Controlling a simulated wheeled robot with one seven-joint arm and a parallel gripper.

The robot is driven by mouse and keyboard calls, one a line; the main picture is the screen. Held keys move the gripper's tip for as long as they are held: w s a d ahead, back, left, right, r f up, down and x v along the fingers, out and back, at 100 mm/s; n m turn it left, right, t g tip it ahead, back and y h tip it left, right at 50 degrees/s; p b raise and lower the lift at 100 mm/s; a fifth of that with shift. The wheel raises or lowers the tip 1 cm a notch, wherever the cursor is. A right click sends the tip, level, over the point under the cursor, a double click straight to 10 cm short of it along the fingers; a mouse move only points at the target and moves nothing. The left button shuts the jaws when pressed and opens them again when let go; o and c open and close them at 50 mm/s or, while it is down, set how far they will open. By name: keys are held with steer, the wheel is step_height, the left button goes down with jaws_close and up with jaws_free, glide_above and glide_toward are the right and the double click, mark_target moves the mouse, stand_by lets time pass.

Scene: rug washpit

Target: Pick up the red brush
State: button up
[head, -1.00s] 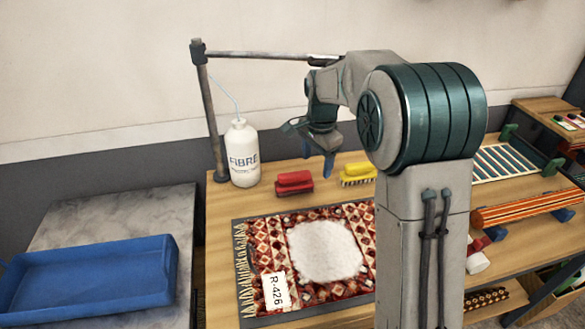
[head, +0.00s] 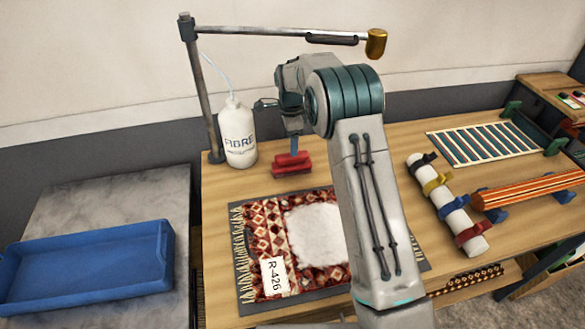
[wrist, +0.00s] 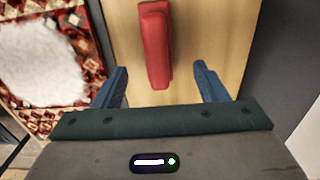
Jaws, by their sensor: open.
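The red brush (head: 291,163) lies on the wooden table behind the patterned rug, to the right of the white bottle. In the wrist view the red brush (wrist: 155,45) lies lengthwise ahead of my gripper, between the lines of its two fingers. My gripper (wrist: 160,82) is open and empty, with its blue fingers apart. In the head view my gripper (head: 294,146) is right at the brush and partly covers it. I cannot tell whether a finger touches it. The yellow brush is hidden behind my arm.
A white bottle (head: 237,133) stands left of the brush, near a metal post (head: 200,90) with an overhead bar. The patterned rug (head: 265,215) lies in front. A blue tray (head: 90,268) is at left. A strapped white roll (head: 447,205) lies at right.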

mark_target(292, 160)
step_height(292, 160, down, 10)
steer(key=b, duration=0.4)
steer(key=shift+s+d+b, duration=0.15)
steer(key=shift+b, duration=0.25)
steer(key=shift+r, duration=0.1)
steer(key=c, duration=1.2)
steer(key=shift+o, duration=0.2)
steer(key=shift+r, duration=0.1)
steer(key=shift+r+p, duration=0.4)
steer(key=shift+r, duration=0.1)
step_height(292, 160, up, 4)
steer(key=shift+f+p, duration=0.15)
steer(key=shift+p, duration=0.9)
steer(key=s+d+r, duration=0.6)
steer(key=d, duration=0.4)
